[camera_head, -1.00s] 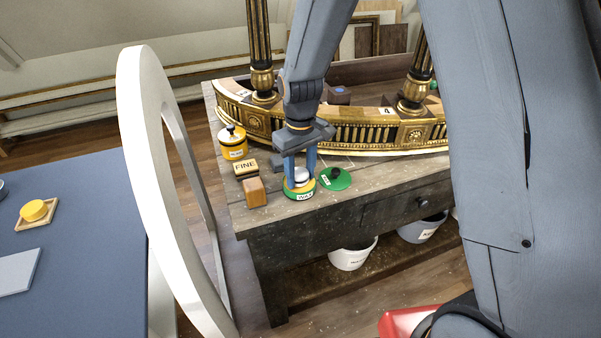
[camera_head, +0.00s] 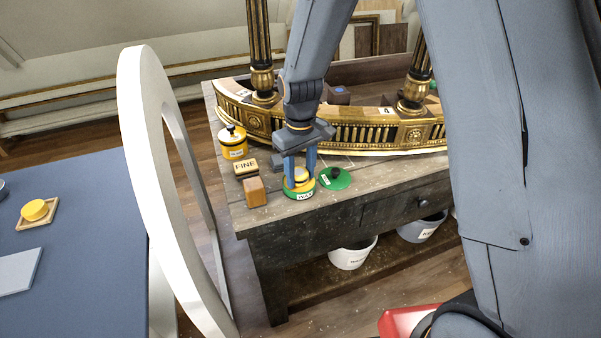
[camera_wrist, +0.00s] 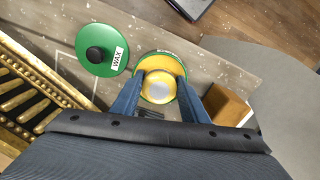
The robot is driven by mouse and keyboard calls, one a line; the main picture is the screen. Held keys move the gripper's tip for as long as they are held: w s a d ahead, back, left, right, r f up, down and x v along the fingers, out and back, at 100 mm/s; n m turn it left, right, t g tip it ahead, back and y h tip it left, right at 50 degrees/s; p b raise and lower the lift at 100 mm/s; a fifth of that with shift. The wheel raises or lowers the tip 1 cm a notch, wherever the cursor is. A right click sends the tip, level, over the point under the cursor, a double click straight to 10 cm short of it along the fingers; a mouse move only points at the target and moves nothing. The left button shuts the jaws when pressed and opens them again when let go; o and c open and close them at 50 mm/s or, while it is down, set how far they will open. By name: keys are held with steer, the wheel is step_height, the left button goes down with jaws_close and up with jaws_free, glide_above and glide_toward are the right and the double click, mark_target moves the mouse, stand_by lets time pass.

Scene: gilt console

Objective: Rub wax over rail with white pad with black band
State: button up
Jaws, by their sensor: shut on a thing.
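My gripper (camera_head: 300,176) points down over the open green wax tin (camera_head: 300,194), its fingers shut on a small round pad (camera_wrist: 158,88). The pad is at the tin's mouth. It looks mostly yellow with a pale centre, and no black band shows. Yellow wax (camera_wrist: 166,60) shows around it inside the tin. The tin's green lid (camera_head: 336,178), with a black knob and a WAX label, lies on the bench beside it. The gilt console's curved rail (camera_head: 345,138) runs behind, partly hidden by my arm; a "4" label is on it.
A wooden block (camera_head: 255,192), a FINE block (camera_head: 245,166) and a yellow tin (camera_head: 233,142) stand left of the wax tin. White and grey buckets (camera_head: 352,256) sit below the bench. A white ring-shaped frame (camera_head: 140,150) stands at the left.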

steer(key=shift+r+p, duration=2.55)
steer(key=shift+r, duration=0.95)
